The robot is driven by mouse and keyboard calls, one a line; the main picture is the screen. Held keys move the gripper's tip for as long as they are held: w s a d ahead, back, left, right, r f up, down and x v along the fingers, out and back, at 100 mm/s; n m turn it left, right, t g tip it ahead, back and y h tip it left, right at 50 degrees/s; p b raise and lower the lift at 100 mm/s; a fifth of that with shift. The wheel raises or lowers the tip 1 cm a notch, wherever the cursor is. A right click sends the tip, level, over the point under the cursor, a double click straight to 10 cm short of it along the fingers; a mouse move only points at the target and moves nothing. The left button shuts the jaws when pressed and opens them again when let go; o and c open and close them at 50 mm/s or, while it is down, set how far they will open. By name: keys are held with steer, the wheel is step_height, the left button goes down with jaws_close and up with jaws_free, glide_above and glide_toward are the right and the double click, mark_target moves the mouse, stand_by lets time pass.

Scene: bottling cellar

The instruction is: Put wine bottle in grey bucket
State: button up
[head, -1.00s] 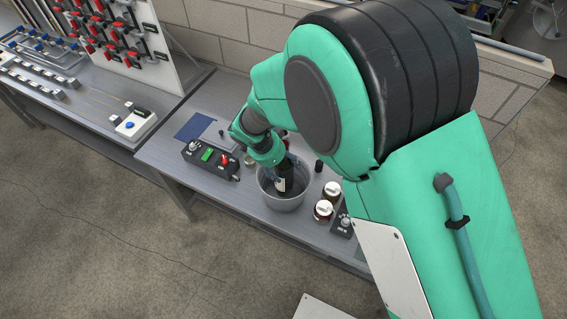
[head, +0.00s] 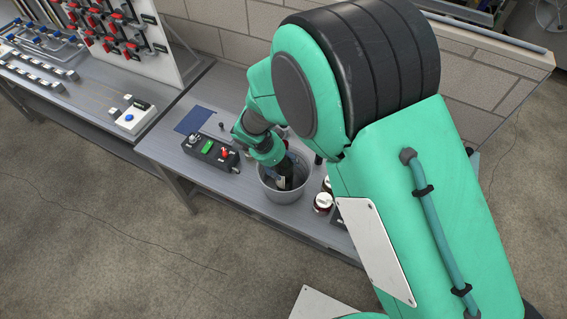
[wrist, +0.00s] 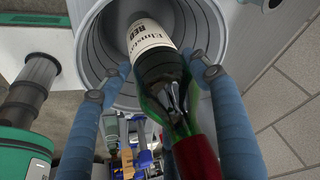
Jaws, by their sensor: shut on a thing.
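The grey bucket (head: 287,196) stands on the metal bench, and its ribbed inside fills the upper middle of the wrist view (wrist: 93,50). The wine bottle is dark green with a white label (wrist: 152,38) and a red neck (wrist: 196,158). Its labelled body points down into the bucket mouth, inside the rim. In the head view the bottle (head: 286,182) shows as a dark shape within the bucket. My gripper (wrist: 157,68) has its two blue fingers on either side of the bottle and is shut on it. The bottle's base is hidden, so contact with the bucket floor cannot be told.
A control box with coloured switches (head: 210,152) sits left of the bucket. A white-lidded jar (head: 323,202) stands close to its right, partly covered by my arm. A blue sheet (head: 194,120) lies at the bench's back left. Bare bench lies in front of the control box.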

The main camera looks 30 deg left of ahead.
steer(key=o, duration=2)
steer(key=shift+r, duration=0.1)
steer(key=v, duration=1.2)
